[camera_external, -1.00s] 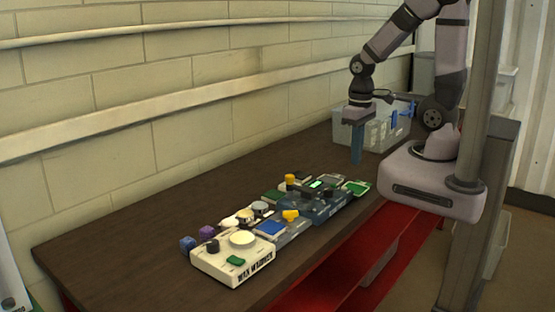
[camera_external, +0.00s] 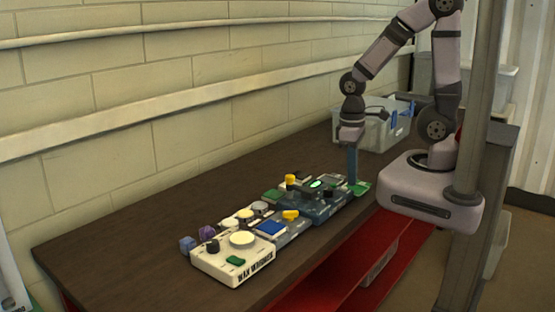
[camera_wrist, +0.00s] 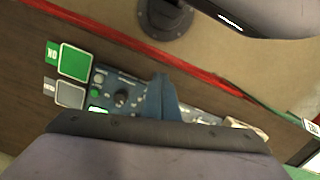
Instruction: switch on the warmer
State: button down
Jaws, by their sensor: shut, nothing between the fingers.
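The warmer (camera_external: 215,262) is a cream box at the near left of the bench, marked with wording that looks like "WAX WARMER". On its top are a black knob (camera_external: 212,246), a pale round disc (camera_external: 242,239) and a green control (camera_external: 235,260). I cannot make out its switch position. My gripper (camera_external: 352,182) is shut and empty, its blue fingers pointing down at the far end of the device row, well away from the warmer. The fingertips are by a green pad (camera_external: 361,188); contact is unclear. The fingers also show in the wrist view (camera_wrist: 161,98).
A dark blue panel (camera_wrist: 128,79) with knobs and a lit green button lies beside my fingers, next to green (camera_wrist: 75,61) and grey (camera_wrist: 70,95) squares. Small knobs and blocks crowd the row. A grey bin (camera_external: 375,133) stands behind. The bench's left end is clear.

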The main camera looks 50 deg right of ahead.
jog(key=a+f+n+b, duration=0.2)
jog(key=a+f, duration=0.1)
jog(key=a, duration=0.4)
jog(key=a+f+n+b, duration=0.2)
jog(key=a+f+n, duration=0.1)
jog(key=a, duration=0.4)
jog(key=a+f+n+b, duration=0.2)
jog(key=a, duration=0.4)
jog(key=shift+a+f+n+t+b, duration=0.35)
jog(key=shift+a+f+n+t, duration=0.05)
jog(key=shift+n+t, duration=0.4)
jog(key=shift+n, duration=0.2)
jog(key=a, duration=0.3)
jog(key=a+b, duration=0.1)
jog(key=a, duration=0.3)
jog(key=a+r, duration=0.1)
jog(key=a, duration=0.2)
jog(key=shift+a+b, duration=0.3)
jog(key=w+a+r+m+t, duration=0.1)
jog(key=w+a+r+m, duration=0.1)
jog(key=r+m, duration=0.4)
jog(key=w+a+r+m+t, duration=0.1)
jog(key=w+a+r+m, duration=0.2)
jog(key=a+r+m, duration=0.2)
notch_tip(320, 180, up, 4)
jog(key=shift+f+m, duration=0.25)
jog(key=shift+m, duration=0.35)
jog(key=shift+w+f, duration=0.1)
jog(key=shift+f, duration=0.05)
